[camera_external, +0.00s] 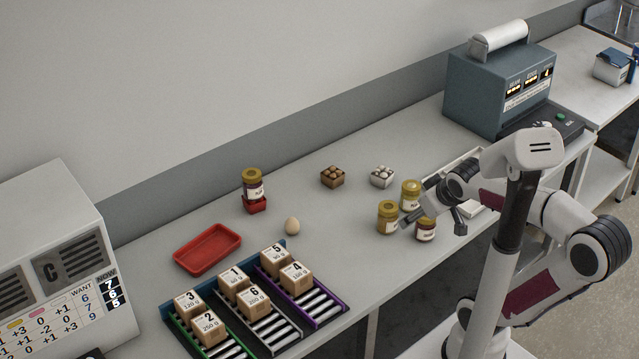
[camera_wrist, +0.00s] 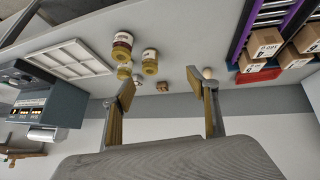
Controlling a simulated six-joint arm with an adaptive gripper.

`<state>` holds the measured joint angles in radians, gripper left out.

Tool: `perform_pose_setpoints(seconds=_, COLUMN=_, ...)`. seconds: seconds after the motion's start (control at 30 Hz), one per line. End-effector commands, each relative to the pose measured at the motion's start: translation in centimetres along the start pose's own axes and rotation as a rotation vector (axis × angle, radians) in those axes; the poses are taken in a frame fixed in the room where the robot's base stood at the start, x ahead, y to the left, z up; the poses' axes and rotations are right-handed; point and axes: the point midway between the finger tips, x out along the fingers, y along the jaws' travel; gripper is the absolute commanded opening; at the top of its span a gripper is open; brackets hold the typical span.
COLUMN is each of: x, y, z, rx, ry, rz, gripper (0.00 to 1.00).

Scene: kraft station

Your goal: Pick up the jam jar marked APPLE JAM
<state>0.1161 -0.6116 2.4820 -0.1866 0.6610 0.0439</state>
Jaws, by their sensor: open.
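Three jam jars stand close together in the external view: a yellow one (camera_external: 388,218), another yellow one behind it (camera_external: 410,196) and a dark red one (camera_external: 427,231). A dark jar with a gold lid (camera_external: 252,187) sits on a small red stand further left. I cannot read which label says APPLE JAM. My gripper (camera_external: 435,219) is open and empty near the three jars. The wrist view shows its spread fingers (camera_wrist: 166,92), with the dark jar (camera_wrist: 122,46) and a yellow jar (camera_wrist: 150,62) beyond the left finger, which partly hides the third.
A red tray (camera_external: 208,249), an egg (camera_external: 292,226) and numbered boxes on roller lanes (camera_external: 271,328) are on the left. A grey-blue machine (camera_external: 500,88) stands right.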

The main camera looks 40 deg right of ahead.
Motion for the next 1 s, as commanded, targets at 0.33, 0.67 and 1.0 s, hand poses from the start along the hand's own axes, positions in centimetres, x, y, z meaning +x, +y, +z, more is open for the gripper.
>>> perform_pose_setpoints(seconds=0.33, x=4.8, y=7.1, z=-6.2, rx=-0.068, ry=0.132, rz=0.165, gripper=0.59)
perform_pose_setpoints(seconds=0.67, x=9.4, y=11.5, z=-10.1, rx=-0.175, ry=0.239, rz=0.205, gripper=0.59)
perform_pose_setpoints(seconds=1.0, x=14.5, y=13.5, z=-11.3, rx=-0.278, ry=0.333, rz=0.124, gripper=0.59)
